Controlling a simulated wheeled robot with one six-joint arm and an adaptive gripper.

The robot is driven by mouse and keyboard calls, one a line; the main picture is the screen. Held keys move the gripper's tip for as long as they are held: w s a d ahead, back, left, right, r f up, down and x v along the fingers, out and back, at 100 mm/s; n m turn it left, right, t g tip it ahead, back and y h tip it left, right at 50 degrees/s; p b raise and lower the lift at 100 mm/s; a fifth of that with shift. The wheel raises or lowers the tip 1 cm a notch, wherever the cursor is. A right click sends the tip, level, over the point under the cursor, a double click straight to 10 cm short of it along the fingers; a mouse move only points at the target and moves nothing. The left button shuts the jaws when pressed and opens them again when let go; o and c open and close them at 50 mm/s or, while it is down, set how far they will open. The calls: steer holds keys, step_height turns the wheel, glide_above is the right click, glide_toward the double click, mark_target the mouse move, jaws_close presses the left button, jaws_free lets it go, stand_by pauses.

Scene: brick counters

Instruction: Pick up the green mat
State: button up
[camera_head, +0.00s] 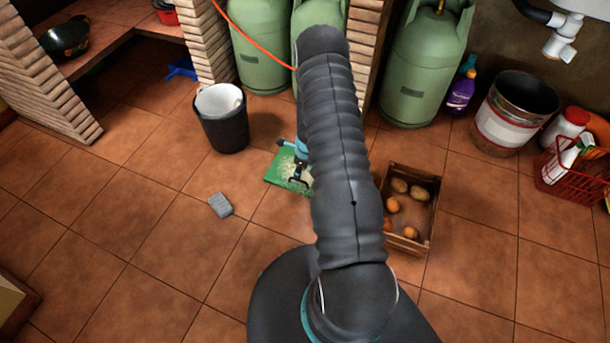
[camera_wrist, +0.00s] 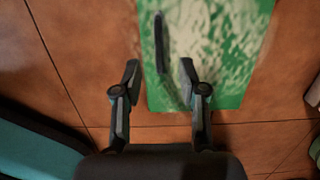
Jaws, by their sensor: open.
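The green mat (camera_head: 281,173) lies flat on the tiled floor in the head view, with a pale pattern on it. My arm covers its right part. In the wrist view the mat (camera_wrist: 230,60) fills the upper right, its near edge close to my gripper. My gripper (camera_wrist: 160,75) is open and empty there. Its right finger is over the mat and its left finger is over bare tile, left of the mat's left edge. A dark narrow shape, perhaps a shadow, lies on the mat between the fingers. In the head view my gripper (camera_head: 296,181) is above the mat.
A wooden crate (camera_head: 428,177) with potatoes and oranges stands right of my arm. A black bin (camera_head: 224,131) stands behind and left of the mat. A grey block (camera_head: 220,205) lies on the floor at left. Green gas cylinders (camera_head: 425,70) stand at the back. The left floor is mostly clear.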

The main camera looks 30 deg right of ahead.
steer(key=shift+w+a+f+b, duration=0.15)
steer(key=shift+f+b, duration=0.2)
steer(key=shift+f, duration=1.5)
steer(key=shift+w+a+f+b, duration=0.15)
steer(key=shift+f+b, duration=0.15)
steer(key=shift+f, duration=1.55)
jaws_close()
